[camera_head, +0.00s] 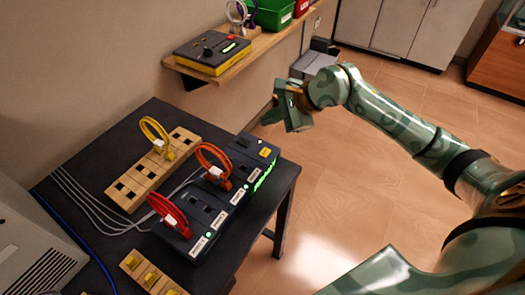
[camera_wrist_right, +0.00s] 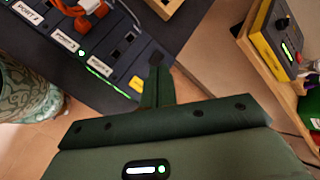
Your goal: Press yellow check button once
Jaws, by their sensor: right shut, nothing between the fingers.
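A yellow button (camera_head: 265,152) sits at the far right end of the dark port panel (camera_head: 243,160) on the black table. It also shows in the right wrist view (camera_wrist_right: 137,83), near my fingertips. My right gripper (camera_head: 270,117) is shut and empty. In the head view it hangs beyond the table's far right corner, up and slightly right of the button. In the right wrist view its fingers (camera_wrist_right: 156,62) appear just right of the button, apart from it in the picture; the height between them cannot be told. My left gripper is not in view.
Red and orange cable loops (camera_head: 167,211) stand in the panel's ports. A wooden socket block (camera_head: 150,172) with a yellow loop lies left of it. A wall shelf (camera_head: 250,55) holds a yellow-and-black box (camera_head: 212,52) and a green bin (camera_head: 272,14). Floor right of the table is clear.

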